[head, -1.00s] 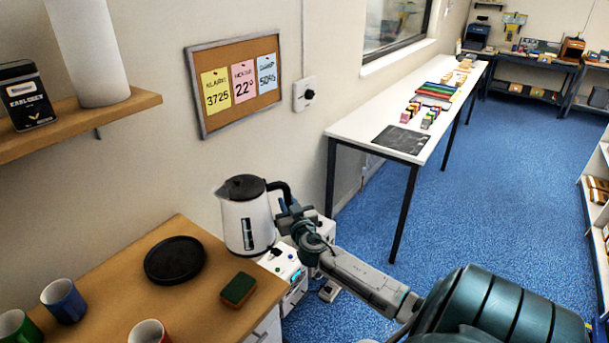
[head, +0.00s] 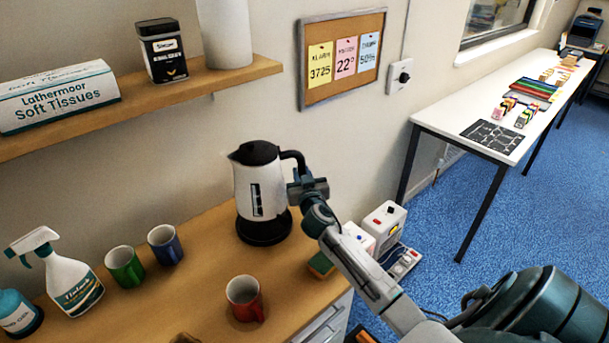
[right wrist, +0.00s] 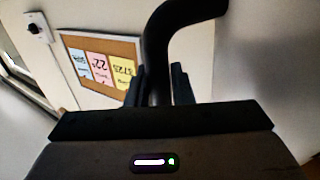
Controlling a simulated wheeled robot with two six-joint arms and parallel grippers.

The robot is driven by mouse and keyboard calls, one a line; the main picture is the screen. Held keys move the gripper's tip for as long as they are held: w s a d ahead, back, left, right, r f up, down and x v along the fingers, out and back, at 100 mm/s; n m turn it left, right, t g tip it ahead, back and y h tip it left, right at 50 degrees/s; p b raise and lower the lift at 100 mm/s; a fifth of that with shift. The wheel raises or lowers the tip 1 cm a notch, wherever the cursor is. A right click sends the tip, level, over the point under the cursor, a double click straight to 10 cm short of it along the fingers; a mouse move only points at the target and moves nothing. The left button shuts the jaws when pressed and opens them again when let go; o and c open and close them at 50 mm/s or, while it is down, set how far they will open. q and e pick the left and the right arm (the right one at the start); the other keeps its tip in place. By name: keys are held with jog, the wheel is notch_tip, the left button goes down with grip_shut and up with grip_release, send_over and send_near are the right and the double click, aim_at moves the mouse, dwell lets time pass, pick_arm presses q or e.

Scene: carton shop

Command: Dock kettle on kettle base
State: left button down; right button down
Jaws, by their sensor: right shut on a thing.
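The white kettle (head: 249,190) with black lid and handle stands upright over the round black kettle base (head: 264,232) on the wooden counter. The base shows as a dark rim below the kettle's body; I cannot tell whether the two touch or a small gap is left. My right gripper (head: 302,184) is shut on the kettle's handle, at the kettle's right side. In the right wrist view the black handle (right wrist: 157,75) runs down between the fingers (right wrist: 160,88). My left gripper is not in view.
A red mug (head: 245,298) is in front of the base. A green mug (head: 124,267), a blue mug (head: 166,245) and a spray bottle (head: 70,281) stand to the left. A sponge (head: 320,266) is partly behind my right arm. A shelf (head: 200,84) hangs above.

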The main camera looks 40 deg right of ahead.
jog(key=shift+f+b, duration=0.45)
jog(key=shift+f, duration=0.2)
jog(key=shift+f+b, duration=1.25)
jog(key=shift+f, duration=0.6)
jog(key=shift+b, duration=0.6)
jog(key=shift+f+b, duration=0.65)
jog(key=shift+b, duration=0.1)
jog(key=c, duration=1.5)
grip_release()
jog(key=shift+s+a, duration=0.1)
jog(key=shift+c, duration=0.2)
jog(key=shift+s+f, duration=0.1)
jog(key=shift+f, duration=0.05)
jog(key=b+v, duration=0.1)
jog(key=v, duration=1)
